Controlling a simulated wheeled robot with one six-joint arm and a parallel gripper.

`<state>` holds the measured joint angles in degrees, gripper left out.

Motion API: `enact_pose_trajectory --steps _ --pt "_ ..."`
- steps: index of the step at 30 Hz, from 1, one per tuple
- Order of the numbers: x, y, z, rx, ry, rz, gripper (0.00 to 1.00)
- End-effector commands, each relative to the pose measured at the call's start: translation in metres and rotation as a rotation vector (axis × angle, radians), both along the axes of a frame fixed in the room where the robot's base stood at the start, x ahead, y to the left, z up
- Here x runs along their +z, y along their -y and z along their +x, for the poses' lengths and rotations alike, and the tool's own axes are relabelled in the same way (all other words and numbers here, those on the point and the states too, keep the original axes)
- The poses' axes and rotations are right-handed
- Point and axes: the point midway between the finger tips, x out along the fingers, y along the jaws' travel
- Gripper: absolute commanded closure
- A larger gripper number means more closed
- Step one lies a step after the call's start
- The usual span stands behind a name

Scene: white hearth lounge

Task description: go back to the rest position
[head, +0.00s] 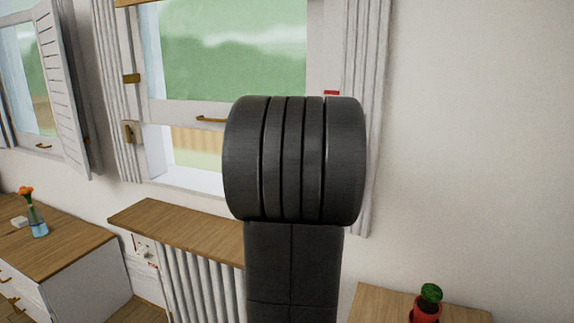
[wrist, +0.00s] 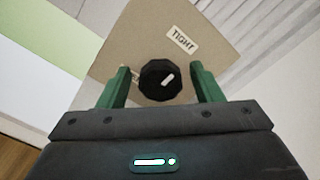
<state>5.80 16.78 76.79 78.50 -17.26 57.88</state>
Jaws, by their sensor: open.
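My gripper (wrist: 160,70) shows in the wrist view with its two green fingers spread open. Nothing is held between them. A black round knob (wrist: 154,84) with a white mark shows in the gap between the fingers, with space on both sides. I cannot tell how far it is in front of the fingertips. The knob is on a beige plate (wrist: 150,30) with a label reading "TIGHT"; another label is partly hidden. In the head view my dark arm stands upright in the middle, and the gripper is hidden.
A window (head: 232,50) with white shutters is behind my arm. A radiator (head: 195,285) under a wooden shelf (head: 180,226) stands below it. A wooden-topped dresser (head: 60,255) with a flower vase (head: 38,222) is left. A potted cactus (head: 429,300) stands on a wooden surface at lower right.

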Motion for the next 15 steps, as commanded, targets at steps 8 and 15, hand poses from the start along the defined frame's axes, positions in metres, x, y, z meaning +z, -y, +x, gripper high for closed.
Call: enact_pose_trajectory --steps 8,15 --pt "0.001 -0.016 -0.038 0.001 0.002 0.0 0.41" --pt "0.001 -0.033 -0.076 0.002 0.001 0.001 0.41"
